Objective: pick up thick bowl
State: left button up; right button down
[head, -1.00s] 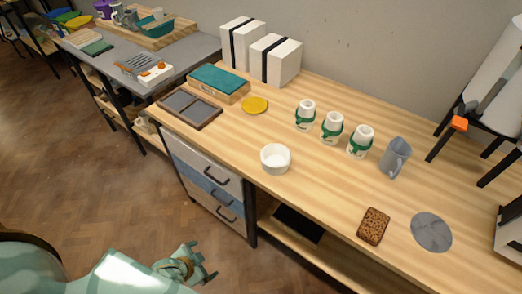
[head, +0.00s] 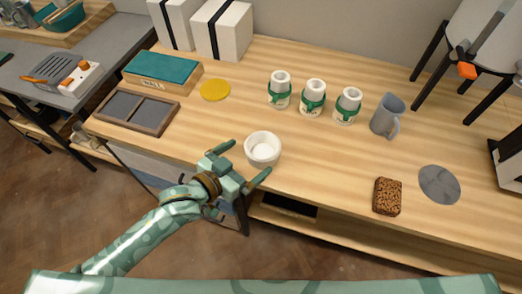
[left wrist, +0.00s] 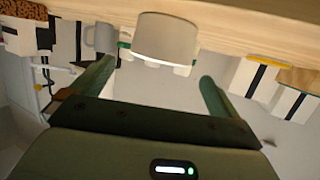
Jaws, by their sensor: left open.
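The thick bowl (head: 263,150) is white and round with a thick wall. It stands upright on the wooden table (head: 330,185) near its front edge. It also shows in the left wrist view (left wrist: 166,38), at the top middle, ahead of the fingers. My left gripper (head: 245,163) is open and empty at the table's front edge, just short of the bowl on its near side. In the left wrist view its two fingers (left wrist: 153,82) are spread, with the bowl beyond and between them. My right gripper is not in view.
Several white cups with green bands, including one (head: 313,97), stand behind the bowl beside a grey mug (head: 387,116). A yellow disc (head: 215,90) and a two-part tray (head: 137,108) lie left. A brown textured block (head: 387,197) and grey disc (head: 439,184) lie right.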

aim_at(271, 139)
pick_arm(q)
jog(key=shift+x, duration=1.1)
jog(key=shift+w+d+f+b, duration=0.1)
jog(key=shift+w+d+b, duration=0.1)
jog(key=shift+b, duration=0.15)
jog(key=b+x, duration=0.1)
jog(key=x, duration=0.3)
jog(key=shift+w+a+b, duration=0.1)
jog(key=shift+a+b, duration=0.1)
jog(key=shift+b, duration=0.2)
jog(key=shift+w+d+f, duration=0.1)
jog(key=shift+w+d, duration=0.15)
jog(key=shift+w, duration=0.05)
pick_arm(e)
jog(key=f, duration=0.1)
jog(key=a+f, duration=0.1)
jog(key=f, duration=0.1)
pick_arm(q)
jog(key=shift+c, duration=0.3)
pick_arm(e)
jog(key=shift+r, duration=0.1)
pick_arm(q)
jog(key=c, duration=0.9)
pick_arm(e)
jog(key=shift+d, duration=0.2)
